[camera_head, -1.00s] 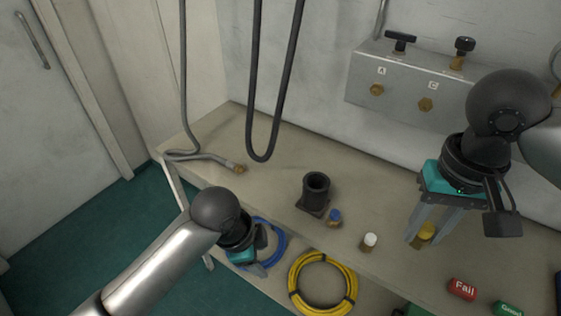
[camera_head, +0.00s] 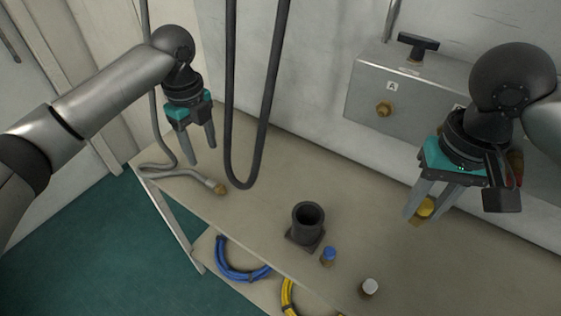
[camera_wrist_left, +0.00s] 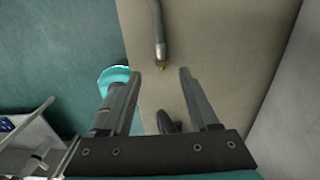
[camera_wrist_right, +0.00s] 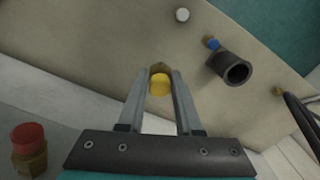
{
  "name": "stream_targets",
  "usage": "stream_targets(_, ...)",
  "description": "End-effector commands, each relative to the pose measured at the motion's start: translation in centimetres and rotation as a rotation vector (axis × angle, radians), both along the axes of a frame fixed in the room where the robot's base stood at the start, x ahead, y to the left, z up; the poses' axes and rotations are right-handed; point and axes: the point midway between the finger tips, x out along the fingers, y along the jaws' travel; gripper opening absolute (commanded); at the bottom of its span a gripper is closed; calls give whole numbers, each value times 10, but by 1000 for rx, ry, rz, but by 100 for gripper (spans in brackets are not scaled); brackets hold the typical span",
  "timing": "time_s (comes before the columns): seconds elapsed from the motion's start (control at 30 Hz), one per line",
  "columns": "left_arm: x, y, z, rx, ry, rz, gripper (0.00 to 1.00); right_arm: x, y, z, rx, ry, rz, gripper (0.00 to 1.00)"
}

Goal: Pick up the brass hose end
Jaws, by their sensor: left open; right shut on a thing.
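The brass hose end (camera_head: 221,188) is the tip of a grey hose lying on the bench at its left part. My left gripper (camera_head: 201,156) is open and empty, pointing down above and a little left of it in the head view. In the left wrist view the brass hose end (camera_wrist_left: 160,66) shows just beyond and between the open fingertips (camera_wrist_left: 157,75), apart from them. My right gripper (camera_head: 421,218) is shut on a yellow-capped brass fitting (camera_wrist_right: 160,84), far to the right of the hose end. I cannot tell whether that fitting touches the bench.
A black hose loop (camera_head: 243,175) hangs between the two arms. A black cup-like holder (camera_head: 306,229), a blue-capped fitting (camera_head: 328,257) and a white-capped fitting (camera_head: 369,289) stand on the bench (camera_head: 270,160). A valve panel (camera_head: 365,90) is on the wall. Blue hose (camera_head: 232,268) lies coiled below.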

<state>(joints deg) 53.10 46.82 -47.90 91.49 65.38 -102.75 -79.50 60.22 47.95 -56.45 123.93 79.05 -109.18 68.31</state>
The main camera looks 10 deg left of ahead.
Motion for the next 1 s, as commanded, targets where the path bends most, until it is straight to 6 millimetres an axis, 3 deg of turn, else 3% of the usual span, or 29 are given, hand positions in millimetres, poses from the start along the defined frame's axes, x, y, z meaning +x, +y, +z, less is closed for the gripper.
stream_targets(0.13, 1, 4, -7, 0, 5, -5, 61, 0, 0, -3, 0, 0, 1, 0)
stream_targets(0.4, 1, 4, -53, 0, 4, -6, 61, 0, 0, -13, 0, 0, 0, 0)
stream_targets(0.63, 1, 5, -70, 0, 3, -5, 61, 0, 0, -17, 0, 0, 0, 0)
stream_targets(0.9, 2, 8, -109, 1, 4, -6, 61, 0, 0, -28, 0, 0, 0, 0)
stream_targets(1.0, 2, 8, -116, 1, 3, -5, 61, 0, 0, -29, 0, 0, 0, 0)
